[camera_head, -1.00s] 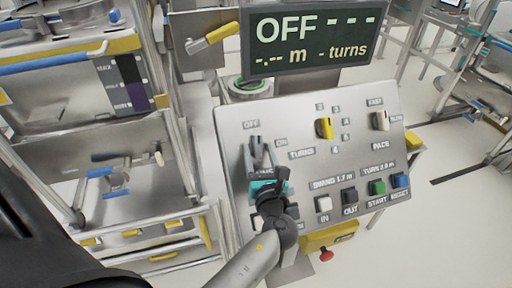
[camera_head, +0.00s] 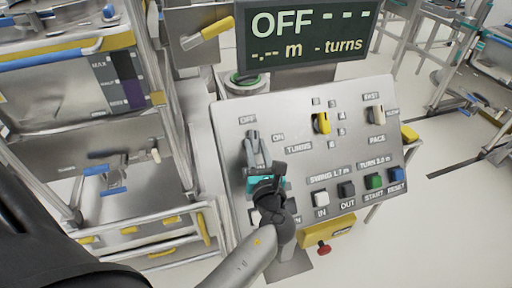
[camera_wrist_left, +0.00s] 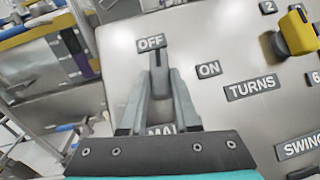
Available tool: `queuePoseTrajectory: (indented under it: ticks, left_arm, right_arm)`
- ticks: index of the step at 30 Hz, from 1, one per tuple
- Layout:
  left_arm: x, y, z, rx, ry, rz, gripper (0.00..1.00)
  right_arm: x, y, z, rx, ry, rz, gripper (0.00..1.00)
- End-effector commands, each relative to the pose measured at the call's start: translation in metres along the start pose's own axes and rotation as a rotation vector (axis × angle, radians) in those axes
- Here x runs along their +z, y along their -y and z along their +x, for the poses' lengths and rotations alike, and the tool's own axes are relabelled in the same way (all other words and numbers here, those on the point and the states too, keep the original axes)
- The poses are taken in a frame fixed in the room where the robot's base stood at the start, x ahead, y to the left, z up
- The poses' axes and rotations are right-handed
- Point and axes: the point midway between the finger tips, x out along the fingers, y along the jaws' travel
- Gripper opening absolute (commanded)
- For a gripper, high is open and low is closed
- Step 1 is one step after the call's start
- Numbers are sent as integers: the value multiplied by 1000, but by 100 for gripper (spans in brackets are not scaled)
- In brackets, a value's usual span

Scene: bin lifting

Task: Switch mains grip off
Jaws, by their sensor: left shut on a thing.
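The mains grip (camera_wrist_left: 158,72) is a grey lever on the sloped metal control panel (camera_head: 290,128). In the left wrist view it points up at the OFF label (camera_wrist_left: 151,43), with the ON label (camera_wrist_left: 208,69) to its right. My left gripper (camera_wrist_left: 158,88) has its two grey fingers on either side of the grip, shut on it. In the head view the left gripper (camera_head: 256,142) is at the panel's left side, and its wrist hides part of the lower left panel. The MAINS label is partly covered by the gripper. My right gripper is not in view.
A dark display (camera_head: 308,35) above the panel reads OFF. IN, OUT, START and RESET buttons line the lower edge. A metal rack (camera_head: 165,130) stands close on the left.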

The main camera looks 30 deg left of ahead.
Motion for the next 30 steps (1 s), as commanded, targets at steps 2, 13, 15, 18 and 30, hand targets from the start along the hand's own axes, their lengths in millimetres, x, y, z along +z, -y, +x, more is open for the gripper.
queuePoseTrajectory:
  ticks: [2,13,15,18,30]
  left_arm:
    - [0,0,0,1,1,-2,0]
    - [0,2,1,126,2,-149,0]
    - [1,2,1,127,2,-150,0]
    - [1,2,1,126,2,-150,0]
    - [1,2,0,125,1,-148,60]
  right_arm:
    - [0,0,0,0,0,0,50]
    - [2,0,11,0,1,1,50]
    - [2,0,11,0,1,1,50]
    - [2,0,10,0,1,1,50]
    - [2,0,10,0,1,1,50]
